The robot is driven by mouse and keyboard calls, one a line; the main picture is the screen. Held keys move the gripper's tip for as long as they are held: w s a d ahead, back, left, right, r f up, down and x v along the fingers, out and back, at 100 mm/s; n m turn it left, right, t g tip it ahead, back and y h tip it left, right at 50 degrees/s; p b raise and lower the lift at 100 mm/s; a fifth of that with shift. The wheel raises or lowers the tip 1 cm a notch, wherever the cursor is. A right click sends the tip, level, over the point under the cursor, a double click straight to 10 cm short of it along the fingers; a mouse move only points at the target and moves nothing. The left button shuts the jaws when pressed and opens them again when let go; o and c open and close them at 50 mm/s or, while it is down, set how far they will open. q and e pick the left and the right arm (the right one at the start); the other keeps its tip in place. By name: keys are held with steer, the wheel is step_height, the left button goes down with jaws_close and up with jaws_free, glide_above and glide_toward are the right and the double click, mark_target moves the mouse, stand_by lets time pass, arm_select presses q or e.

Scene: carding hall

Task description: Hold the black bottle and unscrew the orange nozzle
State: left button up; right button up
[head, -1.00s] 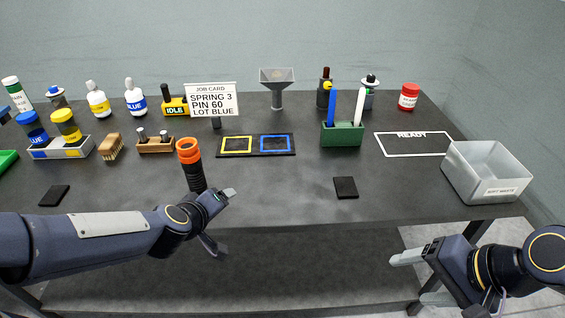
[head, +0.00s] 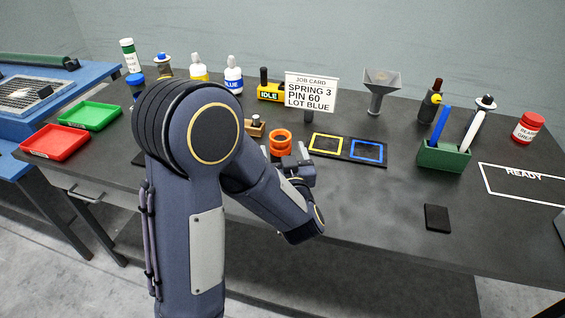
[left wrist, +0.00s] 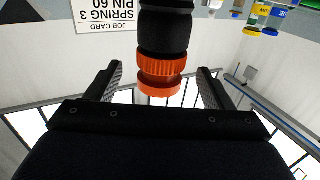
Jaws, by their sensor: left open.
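In the left wrist view, which looks upside down, the black bottle (left wrist: 164,30) hangs from the top edge with the orange nozzle (left wrist: 160,72) below. My left gripper (head: 300,170) is open at the bottle. Its two fingers (left wrist: 160,82) stand on either side of the nozzle in that view, with gaps on both sides. My right gripper is out of view.
A job card (head: 310,92) and a black plate with yellow and blue squares (head: 347,150) are just behind and right. A green holder (head: 443,158) with pens stands right. A black pad (head: 437,218) lies in front. Red (head: 55,142) and green (head: 90,116) trays are left.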

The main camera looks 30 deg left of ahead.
arm_select(q)
steer(key=x, duration=0.5)
steer(key=shift+w+a+f+p, duration=0.15)
steer(key=shift+a+f+p, duration=0.1)
steer(key=shift+p, duration=0.15)
steer(key=c, duration=1.4)
